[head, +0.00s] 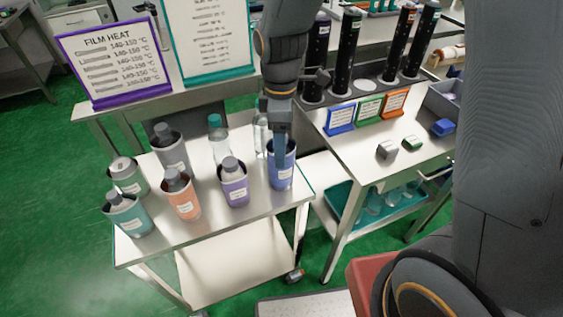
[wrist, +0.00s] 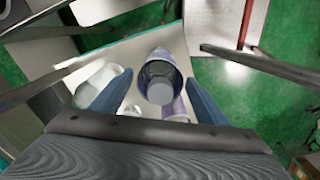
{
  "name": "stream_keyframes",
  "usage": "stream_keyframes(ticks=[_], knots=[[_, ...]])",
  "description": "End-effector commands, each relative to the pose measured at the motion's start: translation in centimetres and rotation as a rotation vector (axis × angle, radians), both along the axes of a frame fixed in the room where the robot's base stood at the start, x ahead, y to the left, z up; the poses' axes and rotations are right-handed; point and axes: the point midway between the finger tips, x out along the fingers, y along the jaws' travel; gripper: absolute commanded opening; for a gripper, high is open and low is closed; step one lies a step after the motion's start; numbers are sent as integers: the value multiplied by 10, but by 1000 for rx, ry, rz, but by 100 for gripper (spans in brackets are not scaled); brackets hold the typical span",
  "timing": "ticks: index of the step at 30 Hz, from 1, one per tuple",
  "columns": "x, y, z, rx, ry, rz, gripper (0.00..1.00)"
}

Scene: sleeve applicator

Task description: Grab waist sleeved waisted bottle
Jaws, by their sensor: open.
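A blue-violet sleeved container (head: 284,176) with a white label stands upright at the right end of the steel cart. My gripper (head: 280,148) points down over it, one finger overlapping its upper part. In the wrist view its round open top (wrist: 160,58) lies between my spread fingers (wrist: 150,84), with a grey round shape inside. I see no clear contact on both sides, and its waist is hidden. Other sleeved bottles on the cart are purple (head: 235,190), orange (head: 183,204), teal (head: 131,218), green (head: 128,180) and grey (head: 172,155).
Clear bottles, one teal-capped (head: 218,145), stand behind, one (head: 260,136) close left of my gripper. A steel bench (head: 345,148) adjoins at right with black tubes (head: 347,52) and small signs (head: 340,119). A purple-framed sign (head: 115,65) stands behind. The cart's lower shelf is bare.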

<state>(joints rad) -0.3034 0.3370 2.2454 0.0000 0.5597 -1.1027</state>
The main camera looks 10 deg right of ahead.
Motion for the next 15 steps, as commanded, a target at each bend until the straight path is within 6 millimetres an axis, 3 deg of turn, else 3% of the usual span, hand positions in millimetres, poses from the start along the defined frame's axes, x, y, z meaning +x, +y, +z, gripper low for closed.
stream_keyframes(ticks=[6, 14, 15], knots=[[0, -1, -18, -1, 1, -2, 68], [0, -1, -20, 0, -1, -4, 68], [0, -1, -20, 0, -1, -4, 61]])
